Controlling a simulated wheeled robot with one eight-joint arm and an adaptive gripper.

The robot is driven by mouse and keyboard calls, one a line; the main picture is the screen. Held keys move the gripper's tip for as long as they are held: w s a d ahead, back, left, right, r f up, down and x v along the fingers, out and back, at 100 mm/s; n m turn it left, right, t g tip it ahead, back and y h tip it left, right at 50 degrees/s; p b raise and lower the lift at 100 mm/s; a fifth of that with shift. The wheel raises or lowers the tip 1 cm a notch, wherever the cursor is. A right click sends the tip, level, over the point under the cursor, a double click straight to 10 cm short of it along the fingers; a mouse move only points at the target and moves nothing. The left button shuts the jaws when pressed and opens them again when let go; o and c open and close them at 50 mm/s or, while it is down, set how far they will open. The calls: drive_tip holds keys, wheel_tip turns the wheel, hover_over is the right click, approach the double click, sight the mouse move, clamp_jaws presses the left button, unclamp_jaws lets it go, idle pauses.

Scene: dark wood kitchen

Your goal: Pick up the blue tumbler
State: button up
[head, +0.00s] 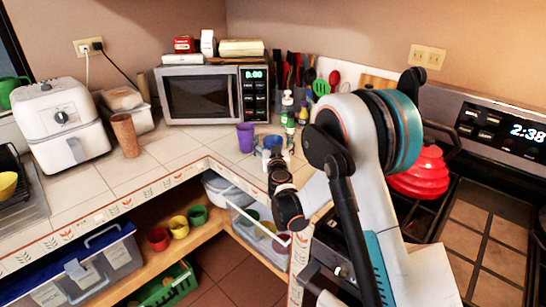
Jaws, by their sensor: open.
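A small blue tumbler (272,141) stands on the tiled counter (185,149) near the inner corner, in the head view. Its lower part is hidden by my gripper. My gripper (274,155) is open, just in front of the tumbler in the picture. I cannot tell whether its fingers are around the tumbler or touching it. A purple cup (245,137) stands upright just left of the tumbler, apart from it.
A microwave (198,95) stands behind. Bottles (287,108) and utensils (320,87) stand at the back. A brown cup (125,135) and white air fryer (58,122) are left. A red stacked item (422,172) sits on the stove, right. The counter's middle is clear.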

drive_tip(key=shift+w, duration=0.15)
drive_tip(key=c, duration=1.3)
